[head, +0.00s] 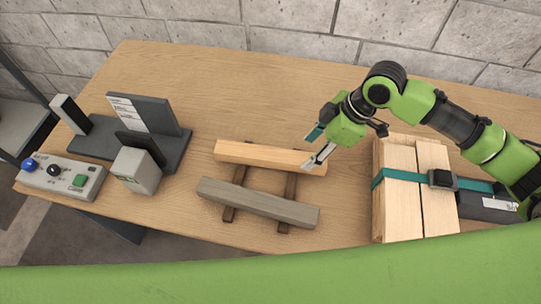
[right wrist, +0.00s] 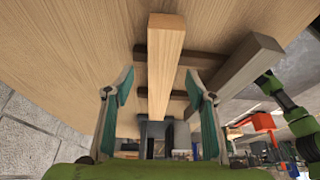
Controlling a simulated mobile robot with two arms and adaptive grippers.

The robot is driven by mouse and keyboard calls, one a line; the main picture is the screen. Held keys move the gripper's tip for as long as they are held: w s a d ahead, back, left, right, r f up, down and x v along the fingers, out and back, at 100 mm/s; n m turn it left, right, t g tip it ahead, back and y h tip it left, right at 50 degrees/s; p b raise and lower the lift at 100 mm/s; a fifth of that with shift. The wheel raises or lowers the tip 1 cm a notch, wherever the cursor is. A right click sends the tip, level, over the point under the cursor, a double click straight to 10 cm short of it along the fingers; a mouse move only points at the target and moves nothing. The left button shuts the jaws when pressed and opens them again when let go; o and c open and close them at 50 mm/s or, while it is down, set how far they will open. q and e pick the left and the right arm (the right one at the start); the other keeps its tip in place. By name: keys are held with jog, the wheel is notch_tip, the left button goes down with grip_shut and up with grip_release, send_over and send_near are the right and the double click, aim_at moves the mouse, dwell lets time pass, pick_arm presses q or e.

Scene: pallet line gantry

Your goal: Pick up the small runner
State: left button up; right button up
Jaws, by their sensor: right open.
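Two wooden runners lie side by side across two dark cross bars (head: 290,185) on the table. One is pale wood (head: 255,153); the other is grey and weathered (head: 255,202). I cannot tell for sure which is the small runner. My right gripper (head: 316,147) is open at the right end of the pale runner, one fingertip overlapping it in the head view. In the right wrist view, the pale runner (right wrist: 162,75) shows between the open, teal-padded fingers (right wrist: 158,88), with gaps on both sides. The grey runner (right wrist: 247,63) is to its right. My left gripper is not in view.
A strapped stack of pale boards (head: 398,213) stands right of the runners, under my right arm. A dark stand (head: 160,125) with a grey block (head: 136,170) and a button box (head: 62,178) are at the left. A block wall (head: 270,30) rises behind the table (head: 215,95).

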aim_at(305, 159)
jog(key=f, duration=0.3)
jog(key=shift+s+a+f+p, duration=0.15)
jog(key=shift+a+f+p, duration=0.2)
jog(key=shift+f, duration=0.05)
jog(key=shift+a+f, duration=0.2)
jog(key=shift+f, duration=0.35)
jog(key=c, duration=1.4)
jog(key=shift+r, duration=0.2)
